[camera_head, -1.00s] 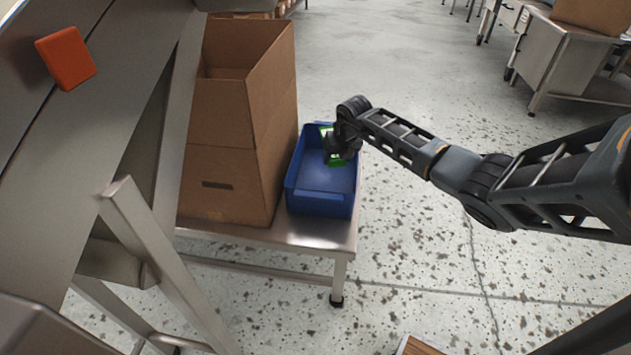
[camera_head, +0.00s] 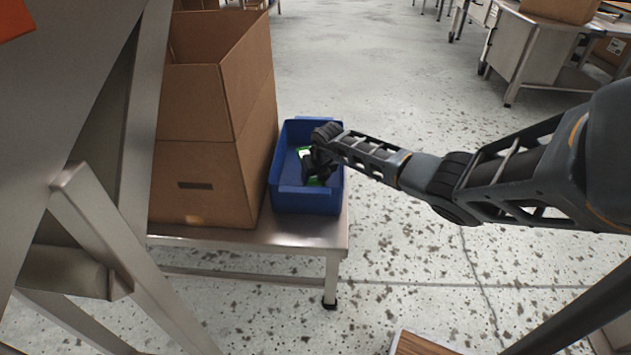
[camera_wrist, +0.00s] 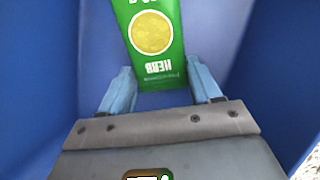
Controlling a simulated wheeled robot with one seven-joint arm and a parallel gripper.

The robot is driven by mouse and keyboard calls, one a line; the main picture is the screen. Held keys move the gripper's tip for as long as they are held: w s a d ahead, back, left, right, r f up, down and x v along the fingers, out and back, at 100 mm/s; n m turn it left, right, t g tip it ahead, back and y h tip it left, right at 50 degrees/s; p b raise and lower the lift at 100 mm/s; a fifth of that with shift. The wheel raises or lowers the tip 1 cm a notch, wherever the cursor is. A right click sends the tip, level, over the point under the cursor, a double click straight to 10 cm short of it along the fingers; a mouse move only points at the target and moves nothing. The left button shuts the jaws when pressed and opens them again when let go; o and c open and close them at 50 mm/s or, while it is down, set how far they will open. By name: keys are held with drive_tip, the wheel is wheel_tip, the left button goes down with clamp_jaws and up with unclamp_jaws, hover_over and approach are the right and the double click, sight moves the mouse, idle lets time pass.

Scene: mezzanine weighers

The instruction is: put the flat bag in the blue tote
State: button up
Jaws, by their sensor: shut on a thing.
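The flat bag is green with a yellow disc and "HERB" lettering; it shows in the wrist view (camera_wrist: 152,45) between and beyond my fingertips. In the head view only small green parts of the bag (camera_head: 315,182) show around my gripper (camera_head: 317,172). My gripper is shut on the bag and is down inside the blue tote (camera_head: 287,201). Blue tote walls surround the bag in the wrist view. I cannot tell whether the bag touches the tote floor. My wrist and gripper hide much of the bag in the head view.
The tote stands on a metal bench (camera_head: 290,234), beside a tall open cardboard box (camera_head: 205,150) on its left. A metal chute frame (camera_head: 125,245) rises at the left. Speckled floor (camera_head: 420,290) lies open to the right.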

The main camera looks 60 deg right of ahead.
drive_tip(key=shift+f, duration=0.6)
drive_tip(key=shift+s+f, duration=0.1)
drive_tip(key=shift+f, duration=0.15)
drive_tip(key=o, duration=0.7)
drive_tip(key=shift+a+f, duration=0.1)
drive_tip(key=shift+c, duration=0.2)
drive_tip(key=o, duration=0.4)
drive_tip(key=shift+s+a+f, duration=0.1)
drive_tip(key=shift+s+f, duration=0.05)
drive_tip(key=shift+f, duration=0.05)
drive_tip(key=shift+r, duration=0.3)
drive_tip(key=p+v, duration=0.1)
drive_tip(key=v, duration=0.3)
drive_tip(key=p+v, duration=0.2)
drive_tip(key=v, duration=0.2)
drive_tip(key=p+v, duration=0.2)
drive_tip(key=v, duration=0.2)
drive_tip(key=shift+w+d+r, duration=0.25)
drive_tip(key=shift+w+r, duration=0.05)
drive_tip(key=shift+r, duration=0.25)
